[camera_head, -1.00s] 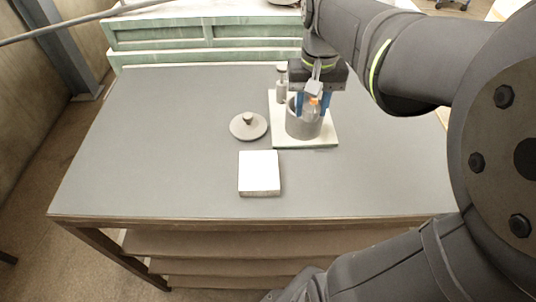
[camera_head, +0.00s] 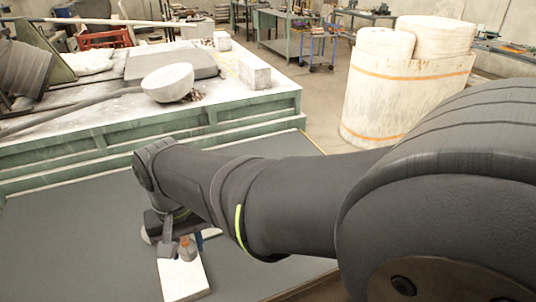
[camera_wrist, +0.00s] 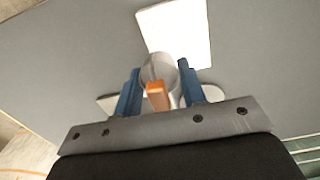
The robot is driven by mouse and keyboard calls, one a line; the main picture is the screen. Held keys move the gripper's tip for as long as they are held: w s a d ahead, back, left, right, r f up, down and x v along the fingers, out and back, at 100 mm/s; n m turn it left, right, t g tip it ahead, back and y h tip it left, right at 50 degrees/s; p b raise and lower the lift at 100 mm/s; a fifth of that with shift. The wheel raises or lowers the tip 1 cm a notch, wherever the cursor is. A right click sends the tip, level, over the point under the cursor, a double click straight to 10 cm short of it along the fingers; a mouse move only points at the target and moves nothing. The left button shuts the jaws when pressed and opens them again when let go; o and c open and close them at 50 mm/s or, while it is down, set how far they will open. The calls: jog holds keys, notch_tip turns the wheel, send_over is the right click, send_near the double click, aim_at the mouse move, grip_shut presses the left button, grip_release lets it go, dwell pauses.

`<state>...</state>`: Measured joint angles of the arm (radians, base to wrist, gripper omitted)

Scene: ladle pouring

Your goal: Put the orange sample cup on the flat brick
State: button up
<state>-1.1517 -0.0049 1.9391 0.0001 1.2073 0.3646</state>
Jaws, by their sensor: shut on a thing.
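The flat brick is the white block (camera_head: 184,281) on the grey table, partly covered by my gripper; it also shows at the top of the wrist view (camera_wrist: 179,28). My gripper (camera_head: 187,247) is over the brick's far end in the head view. In the wrist view its blue fingers (camera_wrist: 160,88) are shut on the sample cup, a pale grey round body (camera_wrist: 160,68) with an orange part (camera_wrist: 157,96) facing the camera. The cup overlaps the brick's near edge there. I cannot tell whether it touches the brick.
A pale round edge (camera_wrist: 107,103), perhaps the lid, shows behind the fingers in the wrist view. The grey table (camera_head: 70,245) is bare to the left. A green bench (camera_head: 120,140) with clutter stands beyond it.

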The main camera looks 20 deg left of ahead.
aim_at(181, 271)
jog(key=shift+s+a+f, duration=0.85)
jog(key=shift+a+f, duration=0.05)
jog(key=shift+a, duration=0.25)
jog(key=shift+f, duration=2)
jog(key=o, duration=1)
jog(key=shift+f, duration=0.15)
notch_tip(181, 271, up, 12)
jog(key=shift+r, duration=0.2)
